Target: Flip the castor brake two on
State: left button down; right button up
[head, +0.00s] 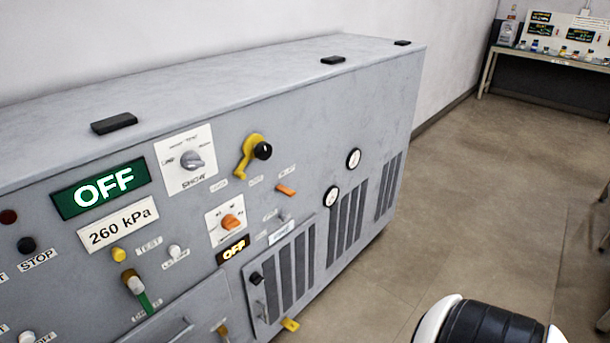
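A grey machine cabinet (330,120) fills the left and middle of the head view. One yellow tab (290,324) is at the lower right, under a vented door. Neither of my grippers is in view.
The panel carries a yellow crank handle (246,158), a green OFF display (100,190), an orange knob (231,222) and two gauges. A vented door (284,272) has a dark latch. Open floor (455,200) lies to the right. A bench (550,57) stands at the back right.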

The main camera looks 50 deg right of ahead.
aim_at(287, 323)
jog(key=z, duration=1.3)
jog(key=i+l+u, duration=0.35)
jog(key=l, duration=0.35)
jog(key=i+l+u, duration=0.15)
jog(key=i+l, duration=0.15)
jog(key=i+l+u, duration=0.2)
jog(key=l, duration=0.3)
